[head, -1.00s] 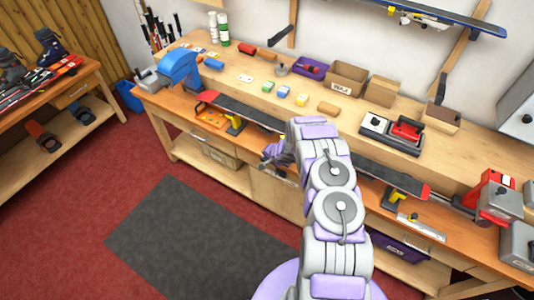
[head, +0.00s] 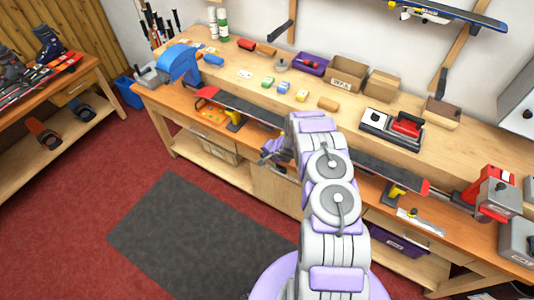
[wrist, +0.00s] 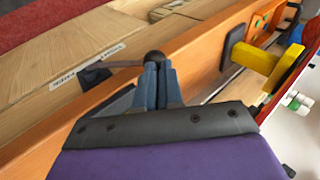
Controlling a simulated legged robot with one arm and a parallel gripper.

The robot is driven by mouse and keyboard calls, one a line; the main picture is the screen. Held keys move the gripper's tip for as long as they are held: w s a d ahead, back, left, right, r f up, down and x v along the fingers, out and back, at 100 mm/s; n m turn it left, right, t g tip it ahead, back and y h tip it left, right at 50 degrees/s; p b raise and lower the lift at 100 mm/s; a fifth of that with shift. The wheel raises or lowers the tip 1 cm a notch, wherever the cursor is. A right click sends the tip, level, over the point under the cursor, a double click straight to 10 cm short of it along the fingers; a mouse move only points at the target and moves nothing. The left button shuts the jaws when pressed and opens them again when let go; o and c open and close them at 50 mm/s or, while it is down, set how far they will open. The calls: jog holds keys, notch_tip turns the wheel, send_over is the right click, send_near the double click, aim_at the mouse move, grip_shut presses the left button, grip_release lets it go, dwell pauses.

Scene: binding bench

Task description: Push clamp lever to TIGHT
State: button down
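The clamp lever shows in the wrist view as a thin rod with a dark ball knob (wrist: 154,57) at its end, running left to a dark pivot block (wrist: 94,77) on the wooden bench front. Two small white labels lie near the pivot, one below-left (wrist: 62,80) and one above (wrist: 114,49); their print is too small to read surely. My gripper (wrist: 160,78) has its two blue-grey fingers together, with the tips right at the knob, seemingly touching it. In the head view my gripper (head: 270,151) is at the bench's front edge, and the lever is hidden or too small there.
A ski (head: 243,107) lies along the bench above my gripper. A yellow clamp part (wrist: 262,58) sticks out right of the knob in the wrist view. A red vise (head: 495,190) stands at the far right. The floor beside a dark mat (head: 190,235) is clear.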

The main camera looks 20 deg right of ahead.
jog(key=v, duration=1.3)
jog(key=shift+w+r, duration=0.15)
jog(key=shift+r, duration=0.45)
notch_tip(320, 180, up, 10)
jog(key=s+d+n+g+h+b, duration=0.1)
jog(key=s+d+n+h+b, duration=0.1)
jog(key=s+d+h+b, duration=0.15)
jog(key=s+a+r+n+g+h+b, duration=0.25)
jog(key=s+r+b, duration=0.25)
jog(key=s+r, duration=0.3)
jog(key=s+a+n+g+y+b, duration=0.1)
jog(key=s+a, duration=0.4)
jog(key=s, duration=0.6)
jog(key=s+a+r+n+g+y+b, duration=0.1)
jog(key=s+a+n+g+b, duration=0.1)
jog(key=s+a, duration=0.4)
jog(key=s+a+r+n+g+y+b, duration=0.1)
jog(key=s+a+n+g+b, duration=0.1)
jog(key=s, duration=1.4)
jog(key=a+n+b, duration=0.1)
jog(key=a+b, duration=0.1)
jog(key=a, duration=0.1)
jog(key=shift+a+r+n+y, duration=0.2)
jog(key=shift+n+y, duration=0.1)
jog(key=shift+n, duration=0.05)
